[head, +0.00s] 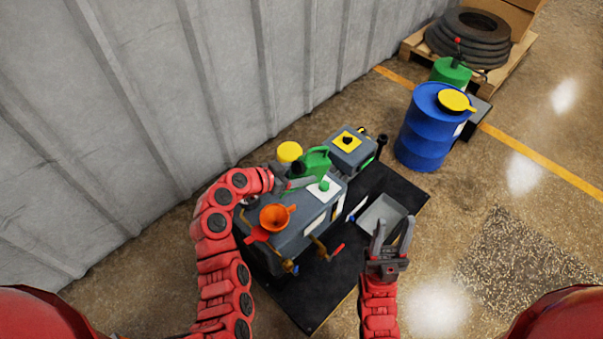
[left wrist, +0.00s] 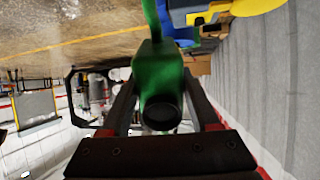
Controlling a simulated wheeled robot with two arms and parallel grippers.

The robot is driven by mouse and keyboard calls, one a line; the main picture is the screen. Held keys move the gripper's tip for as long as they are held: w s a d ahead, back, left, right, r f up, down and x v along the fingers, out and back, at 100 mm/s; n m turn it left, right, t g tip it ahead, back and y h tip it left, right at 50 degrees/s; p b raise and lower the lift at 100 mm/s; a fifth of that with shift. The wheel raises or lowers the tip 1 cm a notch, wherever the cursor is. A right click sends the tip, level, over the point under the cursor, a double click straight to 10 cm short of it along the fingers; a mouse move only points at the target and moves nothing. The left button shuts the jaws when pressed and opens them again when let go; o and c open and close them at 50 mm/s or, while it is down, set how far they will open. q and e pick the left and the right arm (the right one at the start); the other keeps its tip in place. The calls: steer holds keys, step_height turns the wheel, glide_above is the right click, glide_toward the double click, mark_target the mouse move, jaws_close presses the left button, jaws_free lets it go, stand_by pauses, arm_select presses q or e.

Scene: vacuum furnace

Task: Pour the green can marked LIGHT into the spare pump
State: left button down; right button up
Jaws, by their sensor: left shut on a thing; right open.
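My left gripper (head: 294,183) is shut on the green can (head: 316,163) and holds it above the far part of the grey pump (head: 290,230). In the left wrist view the can (left wrist: 157,70) sits between the fingers, its dark round opening (left wrist: 161,114) facing the camera. Its LIGHT marking is not readable. An orange funnel (head: 275,217) stands on the pump, nearer than the can and apart from it. A white patch with a green cap (head: 324,185) shows on the pump top. My right gripper (head: 391,238) is open and empty, right of the pump.
A grey tray (head: 382,219) lies on the black base (head: 415,193) beside the pump. A yellow cap (head: 289,151) is behind the can. A blue drum (head: 424,130), another green container (head: 450,72) and a pallet with tires (head: 468,38) stand further right. The corrugated wall (head: 140,110) is close on the left.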

arm_select(q)
steer(key=shift+s+a+r+t+h+b, duration=0.2)
steer(key=shift+a+r+t+h+b, duration=0.15)
steer(key=shift+b, duration=1.2)
